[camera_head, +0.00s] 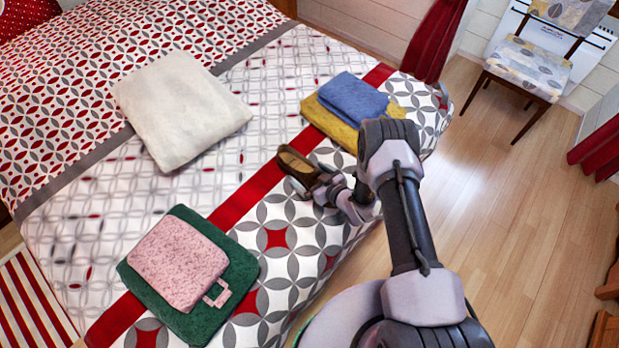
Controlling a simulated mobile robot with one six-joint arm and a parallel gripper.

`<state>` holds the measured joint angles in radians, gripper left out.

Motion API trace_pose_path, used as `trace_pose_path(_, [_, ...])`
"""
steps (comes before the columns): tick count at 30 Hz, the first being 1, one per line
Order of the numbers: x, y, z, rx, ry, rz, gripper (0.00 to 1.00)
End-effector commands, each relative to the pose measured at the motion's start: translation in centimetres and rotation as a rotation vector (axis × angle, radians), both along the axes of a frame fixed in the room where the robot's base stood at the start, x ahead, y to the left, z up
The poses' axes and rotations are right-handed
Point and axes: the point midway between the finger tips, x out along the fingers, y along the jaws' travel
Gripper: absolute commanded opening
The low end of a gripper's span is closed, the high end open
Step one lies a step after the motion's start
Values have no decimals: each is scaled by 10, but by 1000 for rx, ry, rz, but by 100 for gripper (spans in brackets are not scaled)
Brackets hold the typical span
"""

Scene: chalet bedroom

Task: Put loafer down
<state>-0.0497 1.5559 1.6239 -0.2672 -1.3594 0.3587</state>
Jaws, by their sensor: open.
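A brown loafer (292,162) lies on the bed near the red stripe, its toe end pointing up and left. My gripper (312,181) is open at the near end of the loafer, low over the bed. My gripper and wrist hide part of the shoe. I cannot tell whether the fingers touch it. The bed (215,205) has a patterned cover of white, grey and red.
A white cushion (180,105) lies on the bed. Blue cloth (352,96) sits on yellow cloth (322,119) just beyond the loafer. A pink item (178,257) rests on green cloth (243,268) at front left. A chair (525,70) stands at back right; wooden floor (520,220) is clear.

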Motion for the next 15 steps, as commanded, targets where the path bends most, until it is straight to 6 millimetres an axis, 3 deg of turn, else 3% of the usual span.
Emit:
trace_pose_path(2, [0, 0, 1, 0, 0, 0, 96])
trace_pose_path(15, [0, 0, 1, 0, 0, 1, 11])
